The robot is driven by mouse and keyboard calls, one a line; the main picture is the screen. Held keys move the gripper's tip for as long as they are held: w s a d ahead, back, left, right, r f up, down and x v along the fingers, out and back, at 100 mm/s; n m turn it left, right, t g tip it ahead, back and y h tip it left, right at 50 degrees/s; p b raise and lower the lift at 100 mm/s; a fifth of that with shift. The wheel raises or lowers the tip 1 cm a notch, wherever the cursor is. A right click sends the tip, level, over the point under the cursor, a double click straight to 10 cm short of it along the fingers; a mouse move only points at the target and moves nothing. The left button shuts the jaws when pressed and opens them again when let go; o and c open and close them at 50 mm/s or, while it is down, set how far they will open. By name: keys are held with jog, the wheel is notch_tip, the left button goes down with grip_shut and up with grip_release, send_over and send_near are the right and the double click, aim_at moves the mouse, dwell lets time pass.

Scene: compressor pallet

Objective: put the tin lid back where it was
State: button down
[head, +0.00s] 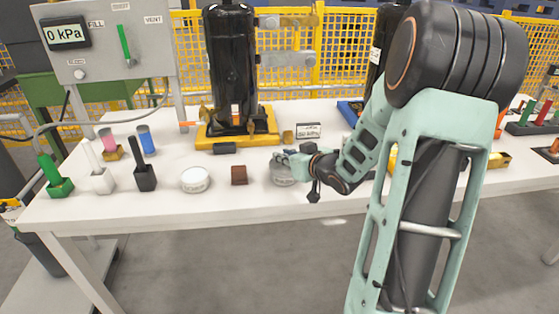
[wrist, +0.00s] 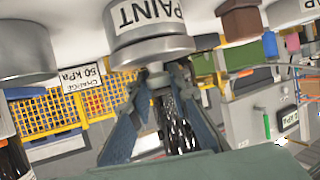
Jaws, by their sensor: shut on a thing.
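My gripper (wrist: 156,76) is shut on the small knob of a grey round tin lid (wrist: 152,52). In the wrist view, which is upside down, the lid lies against the mouth of a grey tin labelled PAINT (wrist: 150,17). I cannot tell whether it is fully seated. In the head view my gripper (head: 286,159) is right over that tin (head: 283,178), and its fingers and wrist hide most of the lid. A second whitish tin (head: 195,180) stands to the left; it also shows in the wrist view (wrist: 290,10).
A brown block (head: 239,175) stands between the tins. A small sign (head: 308,130) stands behind. A black compressor cylinder (head: 231,65) on a yellow base is at the back. Several coloured holders stand at left, including a black one (head: 145,177). The table's front edge is clear.

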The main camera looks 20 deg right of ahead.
jog(key=shift+f, duration=0.2)
jog(key=shift+f, duration=0.15)
jog(key=c, duration=1.8)
grip_release()
jog(key=shift+s+d+r, duration=0.1)
jog(key=shift+s+r, duration=0.1)
jog(key=shift+r, duration=0.15)
jog(key=p+v, duration=0.4)
jog(key=v, duration=0.7)
jog(key=shift+s, duration=0.25)
